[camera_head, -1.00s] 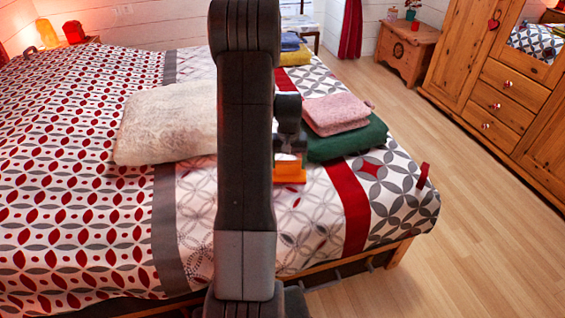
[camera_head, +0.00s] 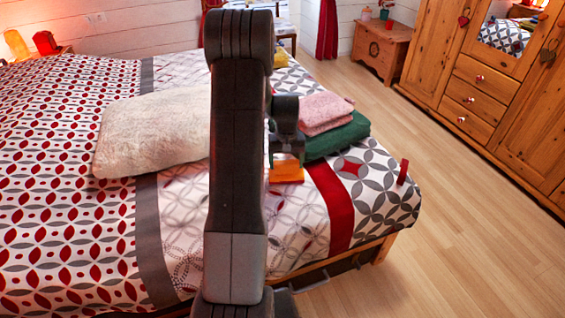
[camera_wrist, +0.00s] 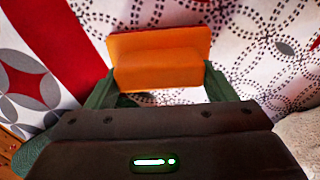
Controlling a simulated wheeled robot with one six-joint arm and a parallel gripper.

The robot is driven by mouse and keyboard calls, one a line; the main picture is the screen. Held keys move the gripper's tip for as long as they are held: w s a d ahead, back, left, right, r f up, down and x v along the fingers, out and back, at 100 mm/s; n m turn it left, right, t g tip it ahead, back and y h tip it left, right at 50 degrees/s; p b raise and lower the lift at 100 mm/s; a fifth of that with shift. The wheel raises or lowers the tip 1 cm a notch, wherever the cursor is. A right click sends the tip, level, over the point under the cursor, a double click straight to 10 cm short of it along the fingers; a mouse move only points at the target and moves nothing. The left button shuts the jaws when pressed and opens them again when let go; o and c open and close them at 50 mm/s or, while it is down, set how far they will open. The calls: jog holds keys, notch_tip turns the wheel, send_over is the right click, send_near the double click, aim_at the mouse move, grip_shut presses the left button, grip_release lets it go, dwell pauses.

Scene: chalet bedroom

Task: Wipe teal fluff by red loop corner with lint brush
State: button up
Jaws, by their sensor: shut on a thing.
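My gripper (camera_head: 287,158) is shut on the lint brush (camera_head: 287,173), an orange block with a red edge. It holds the brush over the patterned bedspread; I cannot tell whether it touches the cloth. In the wrist view the brush (camera_wrist: 155,70) sits between my green fingers. The red loop (camera_head: 403,171) stands at the bed's near right corner, to the right of the brush and beyond a red stripe. I cannot make out any teal fluff; my arm hides part of the bedspread. A small dark grey oval spot shows right of the brush in the wrist view.
A pink folded towel (camera_head: 325,112) lies on a green one (camera_head: 338,138) close behind my gripper. A cream pillow (camera_head: 150,132) lies left of my arm. A wooden wardrobe (camera_head: 480,80) and chest (camera_head: 382,50) stand across clear floor (camera_head: 470,230).

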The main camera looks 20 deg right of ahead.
jog(key=shift+w+d, duration=0.1)
jog(key=shift+d, duration=1.35)
jog(key=shift+s+a+f, duration=0.1)
jog(key=shift+s+a, duration=0.05)
jog(key=shift+a, duration=2.35)
jog(key=shift+s+a+f, duration=0.1)
jog(key=shift+a, duration=2.35)
jog(key=shift+a+r, duration=0.1)
jog(key=shift+a, duration=1.95)
jog(key=shift+r, duration=0.15)
jog(key=shift+d+r+p, duration=0.1)
jog(key=shift+r+p, duration=1.9)
jog(key=shift+r, duration=0.95)
notch_tip(320, 180, up, 3)
jog(key=shift+p, duration=1.1)
